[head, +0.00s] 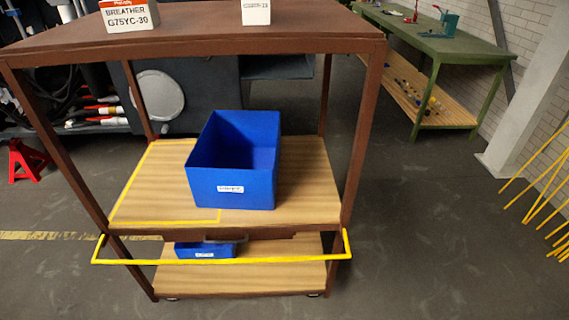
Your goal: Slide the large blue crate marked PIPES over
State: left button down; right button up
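The large blue crate (230,188) sits upright on the wooden middle shelf of a brown metal cart. It is open at the top and looks empty inside. A small white label is on its front face, too blurred to read. A yellow outline (127,190) is marked on the left part of the shelf. The crate covers part of the marked area's right side and extends beyond it to the right. Neither of my grippers shows in the head view.
The brown cart (215,38) has a top carrying a BREATHER box (128,15) and a white box (256,12). A yellow rail (290,259) crosses its front. A smaller blue bin (205,250) is on the lower shelf. A green workbench (440,45) stands back right.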

aim_at(234, 164)
jog(key=k+j+u, duration=0.2)
jog(key=k, duration=0.8)
jog(key=u, duration=0.4)
jog(key=l+u, duration=0.15)
jog(key=u, duration=0.65)
jog(key=i+l, duration=0.1)
jog(key=l, duration=0.55)
jog(key=i+l, duration=0.1)
jog(key=l, duration=0.6)
jog(key=i+l, duration=0.1)
jog(key=l, duration=0.55)
jog(key=i+l, duration=0.1)
jog(key=l, duration=1.25)
jog(key=i+l, duration=0.15)
jog(key=l, duration=0.55)
jog(key=i+l, duration=0.1)
jog(key=l, duration=0.55)
jog(key=i+l, duration=0.1)
jog(key=l, duration=0.6)
